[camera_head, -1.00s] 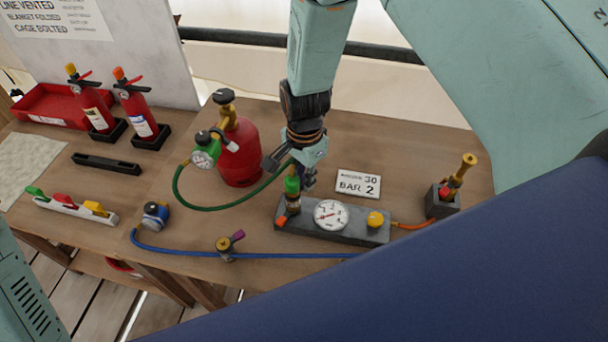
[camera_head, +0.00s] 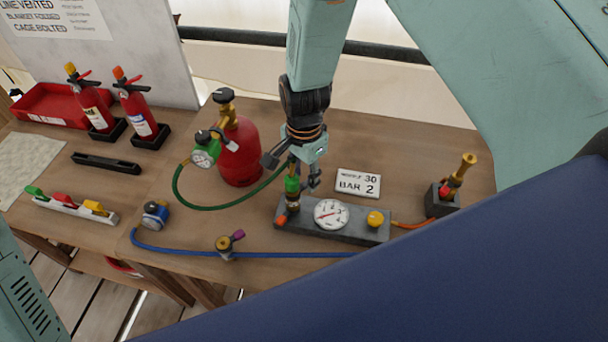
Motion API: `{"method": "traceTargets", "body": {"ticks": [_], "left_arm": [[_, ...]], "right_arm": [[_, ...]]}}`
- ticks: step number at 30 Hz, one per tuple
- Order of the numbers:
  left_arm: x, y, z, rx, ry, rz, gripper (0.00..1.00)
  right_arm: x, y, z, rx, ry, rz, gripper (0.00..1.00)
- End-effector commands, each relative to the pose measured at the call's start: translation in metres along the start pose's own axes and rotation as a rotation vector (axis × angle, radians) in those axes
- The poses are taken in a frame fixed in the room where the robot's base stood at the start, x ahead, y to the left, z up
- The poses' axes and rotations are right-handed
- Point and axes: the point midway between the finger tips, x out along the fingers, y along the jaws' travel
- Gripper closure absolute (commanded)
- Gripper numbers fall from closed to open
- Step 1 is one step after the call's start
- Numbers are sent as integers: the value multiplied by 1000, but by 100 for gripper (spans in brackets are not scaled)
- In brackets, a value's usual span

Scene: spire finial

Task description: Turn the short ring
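A green fitting (camera_head: 292,184) stands upright on the left end of a grey block (camera_head: 348,229), where the green hose (camera_head: 215,207) comes in. Metal and orange parts show at its foot. I cannot tell for sure which part is the short ring. My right gripper (camera_head: 293,170) hangs from above over this fitting. Its dark fingers look spread, one to the left and one to the right of the fitting's top. I see no clear contact. My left gripper is out of view.
A white gauge (camera_head: 331,213) and yellow knob (camera_head: 375,219) sit on the block. A red cylinder (camera_head: 240,152) with a green gauge stands behind left. A brass burner (camera_head: 461,172) stands right, a sign (camera_head: 358,184) behind. A blue hose (camera_head: 290,255) runs in front.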

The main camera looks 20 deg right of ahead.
Motion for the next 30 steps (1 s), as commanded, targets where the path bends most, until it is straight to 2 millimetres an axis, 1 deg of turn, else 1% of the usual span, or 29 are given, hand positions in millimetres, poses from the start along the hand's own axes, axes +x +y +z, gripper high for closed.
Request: {"method": "traceTargets", "body": {"ticks": [9, 15, 18, 21, 30], "left_arm": [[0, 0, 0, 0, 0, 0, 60], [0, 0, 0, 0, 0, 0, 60], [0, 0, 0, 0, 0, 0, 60], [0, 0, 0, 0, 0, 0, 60], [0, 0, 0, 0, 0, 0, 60]], "right_arm": [[-63, -1, 0, -1, 3, -5, 62], [-96, -1, 0, 0, 2, -4, 62], [-106, 0, 0, 0, 1, -2, 62], [-112, 0, 0, 0, 1, -2, 62], [-113, 0, 0, 0, 1, -1, 62]]}}
